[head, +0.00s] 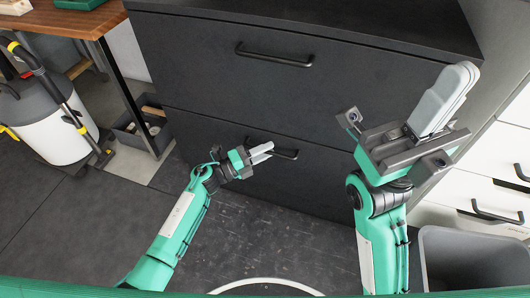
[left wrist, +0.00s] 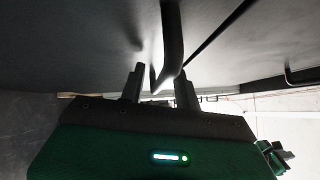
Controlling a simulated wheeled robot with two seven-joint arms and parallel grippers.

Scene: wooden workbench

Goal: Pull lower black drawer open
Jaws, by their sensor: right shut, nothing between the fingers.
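The black cabinet has an upper drawer (head: 205,65) and a lower drawer (head: 320,185); both fronts look closed. The lower drawer's dark bar handle (head: 286,154) is partly hidden by my left gripper (head: 262,153). In the left wrist view the left fingers (left wrist: 160,88) stand apart, with the curved handle (left wrist: 172,40) reaching between them, nearer the right-hand finger. A gap shows between the handle and the left-hand finger. My right gripper (head: 447,98) is shut and empty, raised in front of the cabinet's right side.
The upper drawer's handle (head: 275,58) is above the left gripper. A grey bin (head: 465,258) and white drawers (head: 475,175) stand at the right. A wooden table (head: 75,18) and a white canister (head: 45,125) stand at the left. The dark floor before the lower drawer looks clear.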

